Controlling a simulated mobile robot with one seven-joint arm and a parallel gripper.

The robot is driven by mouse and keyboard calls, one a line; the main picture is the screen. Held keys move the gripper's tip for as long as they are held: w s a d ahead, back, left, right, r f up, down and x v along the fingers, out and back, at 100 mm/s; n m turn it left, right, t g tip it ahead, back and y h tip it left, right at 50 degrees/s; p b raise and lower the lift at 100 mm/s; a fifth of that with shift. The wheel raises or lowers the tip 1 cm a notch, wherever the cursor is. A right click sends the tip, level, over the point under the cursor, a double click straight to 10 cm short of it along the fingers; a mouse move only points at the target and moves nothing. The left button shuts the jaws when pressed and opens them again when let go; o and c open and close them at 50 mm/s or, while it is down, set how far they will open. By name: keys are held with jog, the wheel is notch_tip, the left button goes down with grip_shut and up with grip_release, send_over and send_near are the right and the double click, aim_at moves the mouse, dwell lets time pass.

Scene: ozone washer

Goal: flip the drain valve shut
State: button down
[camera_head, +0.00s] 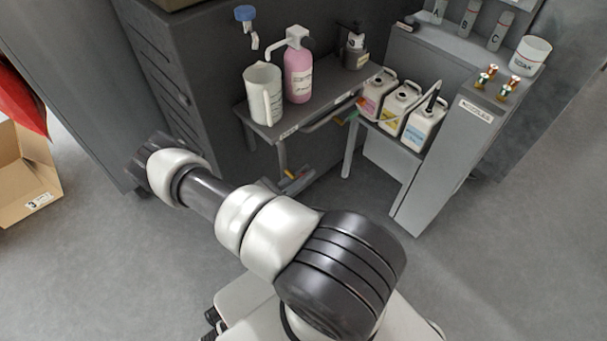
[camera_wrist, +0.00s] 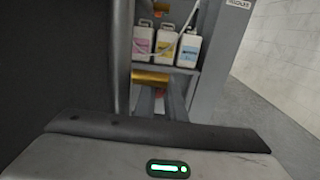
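A brass-yellow part (camera_head: 296,174) sits low on the dark cabinet under the small side shelf, with small red and blue bits beside it. It looks like the drain valve, but it is too small and partly covered for me to tell its handle position. A gold-yellow cylinder (camera_wrist: 165,81) shows in the wrist view, below the bottles; I cannot tell whether it is the same part. My gripper's grey housing (camera_wrist: 165,152), with a green light, fills the bottom of the wrist view.
The side shelf (camera_head: 272,128) carries a white jug (camera_head: 262,93), a pink pump bottle (camera_head: 298,68) and a dark bottle (camera_head: 355,50). Several white jerrycans stand beside the grey nozzle stand (camera_head: 447,150). A cardboard box (camera_head: 25,175) lies at left. Floor at right is clear.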

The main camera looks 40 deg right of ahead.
jog(key=shift+h, duration=0.3)
jog(key=h, duration=0.1)
jog(key=r+h, duration=0.1)
jog(key=h, duration=0.1)
jog(key=shift+d+r+t, duration=0.1)
jog(key=shift+d+t, duration=0.15)
jog(key=shift+t, duration=0.05)
jog(key=shift+d+r+h, duration=0.1)
jog(key=shift+r+h, duration=0.5)
jog(key=shift+h, duration=0.7)
jog(key=c, duration=2.1)
grip_release()
